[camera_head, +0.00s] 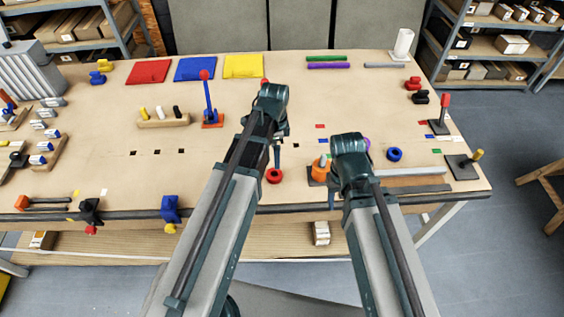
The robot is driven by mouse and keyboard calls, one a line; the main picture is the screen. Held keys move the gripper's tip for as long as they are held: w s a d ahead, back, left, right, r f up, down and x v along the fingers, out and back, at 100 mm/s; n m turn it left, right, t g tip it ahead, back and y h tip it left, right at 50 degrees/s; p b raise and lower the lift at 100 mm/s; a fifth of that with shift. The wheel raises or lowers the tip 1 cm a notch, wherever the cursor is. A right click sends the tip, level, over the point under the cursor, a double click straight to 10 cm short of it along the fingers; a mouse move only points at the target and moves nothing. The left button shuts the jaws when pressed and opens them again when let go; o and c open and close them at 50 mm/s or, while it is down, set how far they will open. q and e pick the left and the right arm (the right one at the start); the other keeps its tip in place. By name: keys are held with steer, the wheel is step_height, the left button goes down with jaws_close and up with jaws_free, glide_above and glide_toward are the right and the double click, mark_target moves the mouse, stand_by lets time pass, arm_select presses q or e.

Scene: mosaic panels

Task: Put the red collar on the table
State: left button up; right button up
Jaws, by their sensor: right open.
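A red collar (274,176) shows as a small ring with a dark centre, near the front middle of the table (230,180). It appears to lie flat on the tabletop. My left gripper (278,158) points down just above and behind the collar in the picture; its arm hides much of it, and I cannot tell whether its jaws are apart. My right gripper (332,194) is open, low over the front edge to the right of the collar, and partly hidden by its own arm.
An orange ring piece (320,166) stands close beside my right gripper. A blue ring (395,154) and a grey bar (410,172) lie farther right. A red-topped blue lever (208,100) stands left of my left arm. The table's left middle is fairly clear.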

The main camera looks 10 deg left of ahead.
arm_select(q)
steer(key=s+d+n+y, duration=0.1)
steer(key=s+d+n, duration=0.8)
steer(key=s, duration=0.4)
steer(key=shift+s+d+n, duration=0.3)
steer(key=shift+d+n, duration=0.05)
steer(key=shift+n, duration=0.35)
